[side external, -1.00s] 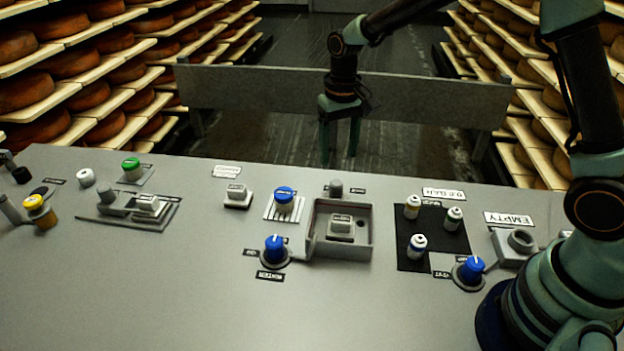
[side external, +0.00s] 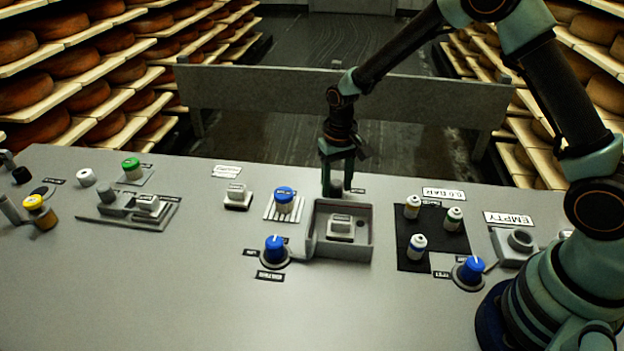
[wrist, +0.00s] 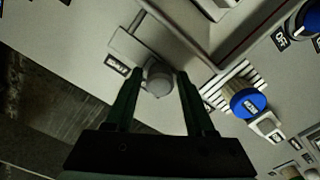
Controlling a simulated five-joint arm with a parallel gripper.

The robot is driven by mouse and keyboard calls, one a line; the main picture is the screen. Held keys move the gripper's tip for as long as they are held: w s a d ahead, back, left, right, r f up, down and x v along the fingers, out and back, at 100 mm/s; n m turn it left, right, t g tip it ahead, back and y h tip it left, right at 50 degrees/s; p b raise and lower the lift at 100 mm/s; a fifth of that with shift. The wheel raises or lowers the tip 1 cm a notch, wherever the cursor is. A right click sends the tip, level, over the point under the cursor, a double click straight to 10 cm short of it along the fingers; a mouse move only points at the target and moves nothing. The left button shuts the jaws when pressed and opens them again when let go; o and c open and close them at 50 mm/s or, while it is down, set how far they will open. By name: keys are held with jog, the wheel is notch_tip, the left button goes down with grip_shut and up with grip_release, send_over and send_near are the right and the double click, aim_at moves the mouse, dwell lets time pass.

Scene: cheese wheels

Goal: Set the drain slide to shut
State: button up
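The drain slide appears to be the small grey round knob (side external: 336,188) at the panel's far edge, behind a grey open-topped box; its label is too blurred to read. In the wrist view the knob (wrist: 158,79) stands beside a flat grey plate (wrist: 128,44) and a small label (wrist: 117,64). My gripper (side external: 338,182) points down over the knob. In the wrist view my gripper's (wrist: 161,80) two dark fingers are apart, one on each side of the knob. I cannot tell whether either finger touches it.
The grey box (side external: 369,235) with a block inside stands just in front of the knob. Blue knobs (side external: 284,195) (side external: 275,246) are to its left. A black mat (side external: 407,248) with several white bottles lies to the right. A low grey barrier (side external: 260,95) stands behind the panel.

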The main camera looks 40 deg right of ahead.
grip_shut()
dwell(1.2)
